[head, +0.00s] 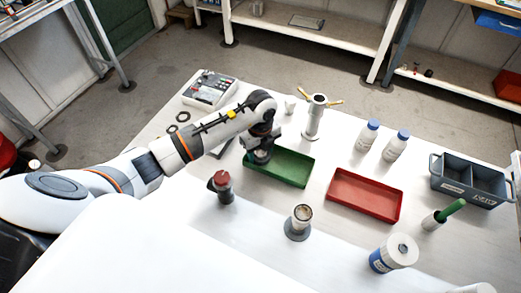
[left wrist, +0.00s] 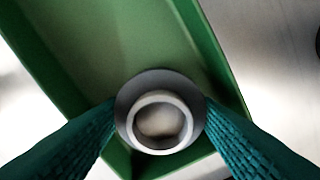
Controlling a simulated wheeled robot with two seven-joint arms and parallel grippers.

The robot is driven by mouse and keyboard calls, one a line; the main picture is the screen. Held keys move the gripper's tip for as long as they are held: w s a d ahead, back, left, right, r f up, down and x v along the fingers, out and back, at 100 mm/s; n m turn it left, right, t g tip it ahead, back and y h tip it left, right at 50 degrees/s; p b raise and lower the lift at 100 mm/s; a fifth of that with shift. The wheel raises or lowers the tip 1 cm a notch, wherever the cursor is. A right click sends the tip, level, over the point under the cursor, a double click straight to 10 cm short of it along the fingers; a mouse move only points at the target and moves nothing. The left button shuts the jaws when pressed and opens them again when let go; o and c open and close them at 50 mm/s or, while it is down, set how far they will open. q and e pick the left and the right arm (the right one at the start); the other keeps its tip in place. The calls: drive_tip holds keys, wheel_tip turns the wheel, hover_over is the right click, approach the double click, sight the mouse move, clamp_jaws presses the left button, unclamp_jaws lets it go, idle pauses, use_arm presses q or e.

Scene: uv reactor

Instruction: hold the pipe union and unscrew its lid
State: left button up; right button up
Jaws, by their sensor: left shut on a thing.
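My left gripper (head: 262,150) is over the left end of the green tray (head: 290,168). In the left wrist view its two teal fingers (left wrist: 160,125) are shut on a round grey part with a pale raised ring, which looks like the lid (left wrist: 125,110). The tray shows behind and below the part; I cannot tell whether the part touches it. What looks like the pipe union (head: 298,223) stands upright on the table on a round grey base, with an open-looking round top, apart from the gripper. My right gripper is not in view.
A red-topped dark fitting (head: 222,187) stands left of the union. A red tray (head: 364,196), two white bottles (head: 394,148), a grey divided crate (head: 470,182) and a white-and-blue canister (head: 393,254) are to the right. A metal post with brass handles (head: 314,120) stands behind the green tray.

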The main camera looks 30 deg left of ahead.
sight(260, 151)
use_arm(q)
drive_tip(key=o, duration=0.8)
drive_tip(key=shift+f, duration=0.1)
drive_tip(key=shift+r, duration=0.55)
wheel_tip(260, 151, up, 11)
drive_tip(key=shift+r+b, duration=0.15)
drive_tip(key=shift+b, duration=1.05)
